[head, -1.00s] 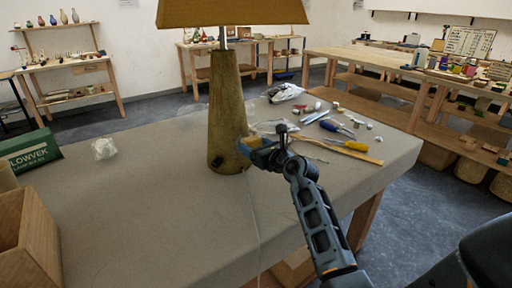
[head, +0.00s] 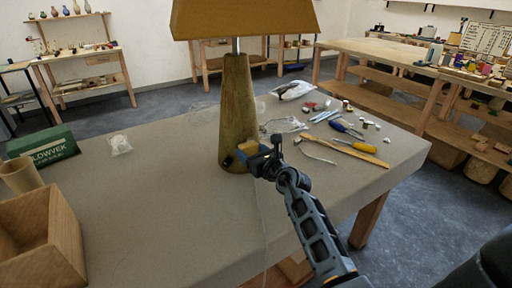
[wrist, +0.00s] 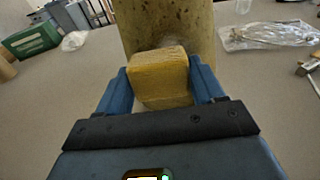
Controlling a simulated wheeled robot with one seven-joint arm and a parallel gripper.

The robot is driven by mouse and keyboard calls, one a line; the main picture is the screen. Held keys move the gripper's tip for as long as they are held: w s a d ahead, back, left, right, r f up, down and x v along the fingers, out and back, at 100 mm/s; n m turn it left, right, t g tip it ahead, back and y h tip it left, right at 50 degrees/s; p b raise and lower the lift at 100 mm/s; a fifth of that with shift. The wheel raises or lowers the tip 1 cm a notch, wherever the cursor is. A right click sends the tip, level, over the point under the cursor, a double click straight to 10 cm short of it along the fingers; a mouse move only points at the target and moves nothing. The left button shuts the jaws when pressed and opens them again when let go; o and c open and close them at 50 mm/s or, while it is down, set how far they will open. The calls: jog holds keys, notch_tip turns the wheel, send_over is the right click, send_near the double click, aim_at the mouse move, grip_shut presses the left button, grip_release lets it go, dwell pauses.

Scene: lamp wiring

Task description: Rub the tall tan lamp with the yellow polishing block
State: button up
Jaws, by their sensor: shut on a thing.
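The tall tan lamp (head: 237,110) stands upright on the grey table, with a tapered, speckled body and a wide tan shade (head: 245,18). Its lower body fills the top middle of the wrist view (wrist: 165,25). My gripper (head: 262,155) is at the right side of the lamp's lower body. In the wrist view my gripper's blue fingers (wrist: 162,88) are shut on the yellow polishing block (wrist: 160,78). The block's far end is against or very close to the lamp body; I cannot tell if they touch. In the head view the block (head: 246,149) is partly hidden by the gripper.
Pliers, screwdrivers (head: 364,147) and small parts lie right of the lamp. Clear plastic bags (head: 284,125) lie behind my gripper. A green box (head: 42,147), a cardboard tube and an open wooden box (head: 62,235) stand at left. The table's front middle is clear.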

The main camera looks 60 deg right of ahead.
jog(key=shift+w+a, duration=0.65)
jog(key=shift+a, duration=0.3)
jog(key=s+d, duration=0.1)
jog(key=d, duration=0.1)
jog(key=s+d+b, duration=0.1)
jog(key=d, duration=0.1)
jog(key=s+d+b, duration=0.1)
jog(key=d, duration=0.1)
jog(key=shift+s+d+f, duration=0.15)
jog(key=shift+s+f, duration=0.15)
jog(key=shift+f, duration=0.1)
jog(key=a+p, duration=0.1)
jog(key=w+a+p, duration=0.1)
jog(key=shift+w+a+r, duration=0.1)
jog(key=shift+w+a, duration=0.15)
jog(key=shift+a, duration=0.1)
jog(key=shift+w+a, duration=0.5)
jog(key=shift+a, duration=0.4)
jog(key=shift+w+a, duration=0.45)
jog(key=shift+a, duration=0.45)
jog(key=shift+w+d, duration=0.1)
